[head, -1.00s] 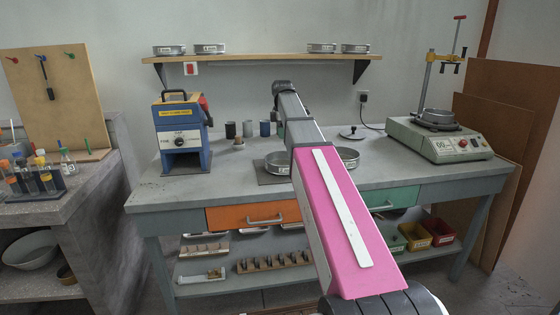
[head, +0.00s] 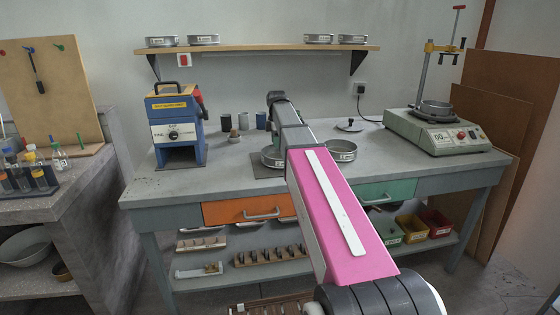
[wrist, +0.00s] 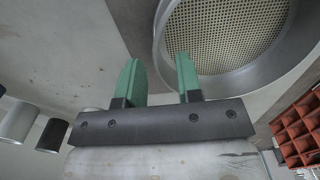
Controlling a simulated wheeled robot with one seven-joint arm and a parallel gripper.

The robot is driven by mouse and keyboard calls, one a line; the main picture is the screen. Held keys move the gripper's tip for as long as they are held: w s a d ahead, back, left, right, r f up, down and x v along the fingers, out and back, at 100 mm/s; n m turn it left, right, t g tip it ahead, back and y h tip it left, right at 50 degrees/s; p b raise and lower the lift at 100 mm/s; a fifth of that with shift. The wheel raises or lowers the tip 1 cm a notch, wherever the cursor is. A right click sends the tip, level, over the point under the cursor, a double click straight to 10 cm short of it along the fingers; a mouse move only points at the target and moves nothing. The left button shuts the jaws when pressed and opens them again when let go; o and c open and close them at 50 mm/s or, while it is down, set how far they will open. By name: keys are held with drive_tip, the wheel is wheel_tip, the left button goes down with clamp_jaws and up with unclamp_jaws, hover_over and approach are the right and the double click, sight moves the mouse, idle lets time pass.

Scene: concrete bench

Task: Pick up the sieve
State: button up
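A round metal sieve (wrist: 277,68) with a tan mesh floor fills the upper right of the wrist view. In the head view, grey round rims (head: 343,151) show on both sides of my arm on the bench; the arm hides the middle, so I cannot tell whether they are one sieve. My gripper (wrist: 157,60) has two green fingers, apart with nothing held between them. In the wrist view its right finger overlaps the sieve's near rim and its left finger lies just outside. I cannot tell the height gap.
Several small cups stand behind on the bench (head: 230,182). A shelf (head: 265,48) with several smaller sieves hangs above. The bench's front is clear.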

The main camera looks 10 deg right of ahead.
wheel_tip(320, 180, down, 2)
drive_tip(key=shift+f, duration=0.2)
drive_tip(key=shift+c, duration=0.3)
clamp_jaws()
drive_tip(key=shift+r, duration=0.1)
